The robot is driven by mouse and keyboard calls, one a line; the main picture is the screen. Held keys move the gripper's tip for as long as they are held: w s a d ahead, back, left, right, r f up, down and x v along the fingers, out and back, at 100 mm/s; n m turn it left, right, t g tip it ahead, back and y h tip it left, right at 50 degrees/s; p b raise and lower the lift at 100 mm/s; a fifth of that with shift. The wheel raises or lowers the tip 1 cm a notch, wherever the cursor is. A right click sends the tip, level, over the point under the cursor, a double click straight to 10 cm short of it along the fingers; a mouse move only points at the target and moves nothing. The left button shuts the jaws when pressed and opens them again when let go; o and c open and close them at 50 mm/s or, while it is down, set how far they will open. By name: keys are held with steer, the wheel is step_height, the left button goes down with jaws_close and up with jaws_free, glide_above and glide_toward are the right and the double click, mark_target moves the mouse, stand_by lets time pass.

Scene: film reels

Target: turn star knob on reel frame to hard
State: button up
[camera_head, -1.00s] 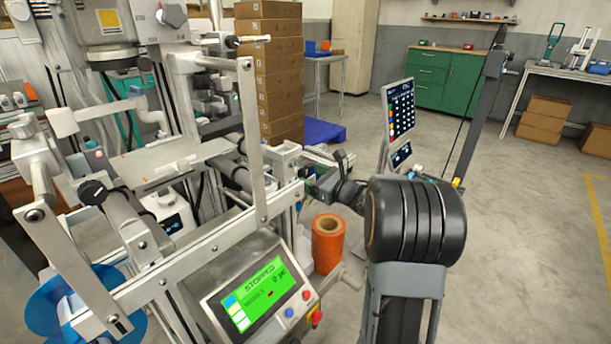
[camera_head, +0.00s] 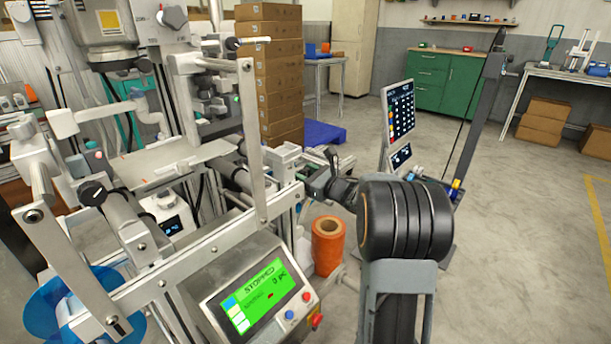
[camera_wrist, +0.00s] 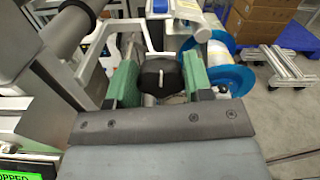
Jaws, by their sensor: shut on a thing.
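The star knob (camera_wrist: 160,75) shows in the wrist view as a dark rounded knob with a short white mark on its face. It sits between the two green fingers of my gripper (camera_wrist: 158,80), which are shut on it from the left and right. In the head view my gripper (camera_head: 318,183) reaches left to the side of the metal reel frame (camera_head: 255,150), above the orange roll. The knob cannot be made out there. The setting it stands at cannot be read.
An orange roll (camera_head: 328,246) stands just below my gripper. A control panel with a green "STOPPED" screen (camera_head: 262,293) is at the front. A blue reel (camera_wrist: 231,78) is right of the knob. A tall screen (camera_head: 398,112) stands behind my arm. Floor at right is clear.

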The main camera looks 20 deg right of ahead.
steer(key=c, duration=0.3)
steer(key=shift+f+m+b, duration=0.15)
steer(key=shift+m+b, duration=0.55)
steer(key=shift+m, duration=0.9)
steer(key=o, duration=0.9)
steer(key=p+v, duration=0.1)
steer(key=v, duration=1.3)
steer(key=shift+w, duration=0.1)
